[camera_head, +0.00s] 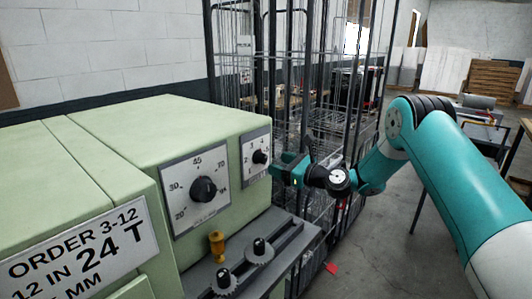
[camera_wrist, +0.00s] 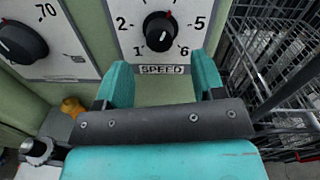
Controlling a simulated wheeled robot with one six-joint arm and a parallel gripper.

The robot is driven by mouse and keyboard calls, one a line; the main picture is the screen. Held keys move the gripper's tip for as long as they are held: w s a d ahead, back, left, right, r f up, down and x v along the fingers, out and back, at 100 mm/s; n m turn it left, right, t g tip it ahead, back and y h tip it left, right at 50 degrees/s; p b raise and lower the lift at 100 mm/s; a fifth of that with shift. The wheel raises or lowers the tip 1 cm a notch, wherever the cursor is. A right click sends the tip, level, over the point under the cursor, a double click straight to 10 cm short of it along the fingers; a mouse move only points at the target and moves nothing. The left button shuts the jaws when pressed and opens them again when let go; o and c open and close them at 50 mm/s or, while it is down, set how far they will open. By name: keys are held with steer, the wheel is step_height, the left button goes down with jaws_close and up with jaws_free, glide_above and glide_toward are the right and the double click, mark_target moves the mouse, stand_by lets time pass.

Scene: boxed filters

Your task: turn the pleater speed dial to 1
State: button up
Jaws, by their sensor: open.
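The speed dial (camera_head: 260,157) is a black knob on a small white plate at the right of the green machine's front. In the wrist view the dial (camera_wrist: 160,31) sits above the word SPEED, with 1 at lower left, 2 at left, 5 at right and 6 at lower right. Its red mark points up and slightly right, away from 1; the top numbers are cut off there. My gripper (camera_wrist: 161,72) is open, its teal fingers below the dial and to either side, with nothing between them. In the head view my gripper (camera_head: 279,171) is close to the plate's right edge.
A larger black dial (camera_head: 204,190) on a plate marked 20 to 70 is left of the speed dial. A yellow knob (camera_head: 217,246) and a slotted grey ledge (camera_head: 285,243) lie below. A wire cage trolley (camera_head: 318,120) stands close behind and right.

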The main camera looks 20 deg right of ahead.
mark_target(265, 159)
steer(key=p+x, duration=0.1)
steer(key=x, duration=0.4)
steer(key=shift+w+a+p, duration=0.25)
steer(key=shift+w+p, duration=0.05)
steer(key=shift+p, duration=0.05)
steer(key=c, duration=0.9)
steer(key=shift+c, duration=0.2)
